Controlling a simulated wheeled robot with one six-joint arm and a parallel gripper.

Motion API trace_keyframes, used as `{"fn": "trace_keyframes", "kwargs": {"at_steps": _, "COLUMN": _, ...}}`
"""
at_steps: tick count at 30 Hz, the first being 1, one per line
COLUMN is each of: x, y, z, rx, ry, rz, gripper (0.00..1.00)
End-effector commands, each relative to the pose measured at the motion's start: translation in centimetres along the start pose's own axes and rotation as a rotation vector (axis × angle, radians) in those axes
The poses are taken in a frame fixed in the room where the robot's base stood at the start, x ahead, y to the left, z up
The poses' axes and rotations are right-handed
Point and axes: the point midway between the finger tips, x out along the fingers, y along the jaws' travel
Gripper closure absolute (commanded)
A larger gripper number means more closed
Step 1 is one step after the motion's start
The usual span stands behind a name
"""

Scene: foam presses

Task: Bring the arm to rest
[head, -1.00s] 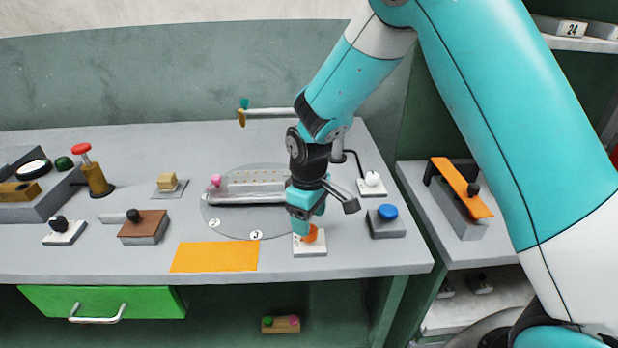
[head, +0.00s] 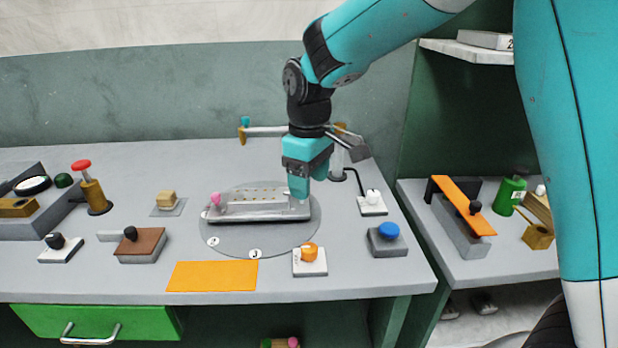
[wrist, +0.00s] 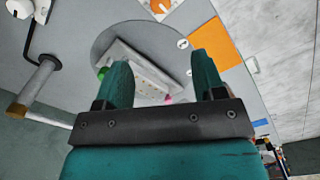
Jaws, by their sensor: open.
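My gripper (head: 302,190) is at the end of my teal arm, above the right side of the round grey plate (head: 285,238) on the bench. In the wrist view my gripper (wrist: 163,75) shows two teal fingers spread apart with nothing between them. Below it lies the grey metal block with a row of holes (head: 250,211), with a pink knob (head: 216,199) at its left end. The block also shows between and beyond the fingers in the wrist view (wrist: 148,72). My gripper hides part of the block's right end in the head view.
An orange knob on a white base (head: 310,252) and a blue button (head: 388,231) stand at the bench's front right. A horizontal bar (head: 265,131) stands behind my gripper. An orange mat (head: 212,276) lies at the front. A shelf (head: 465,50) is at upper right.

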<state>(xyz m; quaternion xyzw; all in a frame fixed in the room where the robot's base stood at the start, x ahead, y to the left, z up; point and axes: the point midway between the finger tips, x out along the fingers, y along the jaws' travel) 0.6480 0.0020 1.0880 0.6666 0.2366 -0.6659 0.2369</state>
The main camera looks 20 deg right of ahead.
Motion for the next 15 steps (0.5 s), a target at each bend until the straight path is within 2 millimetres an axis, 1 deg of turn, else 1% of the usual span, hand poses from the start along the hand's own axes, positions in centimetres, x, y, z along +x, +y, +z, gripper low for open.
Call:
{"fn": "trace_keyframes", "kwargs": {"at_steps": 5, "x": 0.0, "y": 0.0, "z": 0.0, "rx": 0.000, "ry": 0.000, "rz": 0.000, "gripper": 0.37}}
{"fn": "trace_keyframes", "kwargs": {"at_steps": 8, "x": -0.5, "y": -0.6, "z": 0.5, "rx": 0.002, "ry": 0.011, "rz": -0.006, "gripper": 0.37}}
{"fn": "trace_keyframes", "kwargs": {"at_steps": 11, "x": -1.7, "y": -2.9, "z": 2.3, "rx": 0.004, "ry": 0.044, "rz": -0.032, "gripper": 0.37}}
{"fn": "trace_keyframes", "kwargs": {"at_steps": 14, "x": -3.3, "y": -6.6, "z": 5.4, "rx": 0.015, "ry": 0.096, "rz": -0.080, "gripper": 0.37}}
{"fn": "trace_keyframes", "kwargs": {"at_steps": 15, "x": -3.7, "y": -8.3, "z": 6.9, "rx": 0.019, "ry": 0.118, "rz": -0.104, "gripper": 0.37}}
